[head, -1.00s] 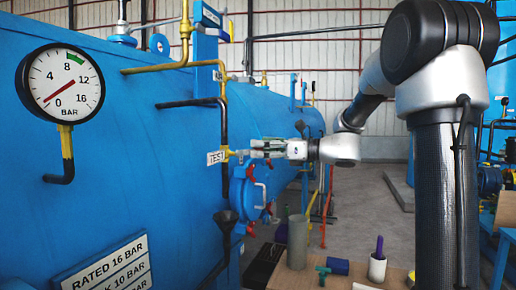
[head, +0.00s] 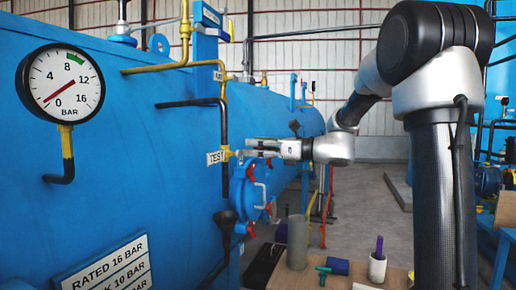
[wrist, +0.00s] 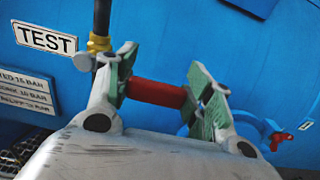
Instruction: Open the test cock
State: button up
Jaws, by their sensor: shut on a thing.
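The test cock shows as a brass fitting (wrist: 98,45) under a dark pipe, beside a white TEST sign (wrist: 45,38) in the wrist view. In the head view the yellow fitting (head: 227,153) is on the dark pipe by the TEST sign (head: 217,157). My gripper (wrist: 158,88) is shut on the red handle (wrist: 156,93), which spans between its green pads. In the head view my gripper (head: 258,147) reaches in from the right, close to the fitting. Where the handle joins the cock is hidden behind the left finger.
The blue vessel (head: 130,150) fills the left side. A pressure gauge (head: 62,88) has its needle near the low end. A round blue door with red handles (head: 252,192) lies below my gripper. A wooden table (head: 330,277) holds a grey cylinder (head: 297,242).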

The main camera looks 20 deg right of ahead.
aim_at(255, 148)
jog(key=shift+r, duration=0.1)
jog(key=shift+s+a+r+n, duration=0.1)
jog(key=shift+r+n, duration=0.35)
jog(key=shift+n, duration=0.15)
jog(key=shift+s+a+r+n, duration=0.1)
jog(key=shift+r+n, duration=0.35)
jog(key=shift+n, duration=0.15)
jog(key=n, duration=0.1)
jog(key=r+n, duration=0.1)
jog(key=shift+s+a+r+n, duration=0.25)
jog(key=shift+s+r+n, duration=0.1)
jog(key=shift+s+n, duration=0.05)
jog(key=n, duration=0.1)
jog(key=s+r+n, duration=0.1)
jog(key=shift+a+r+n, duration=0.3)
jog(key=shift+a+n, duration=0.1)
jog(key=s+a+r+n, duration=0.2)
jog(key=s+a+n, duration=0.2)
jog(key=n, duration=0.5)
jog(key=shift+s+n, duration=0.4)
jog(key=shift+s, duration=0.4)
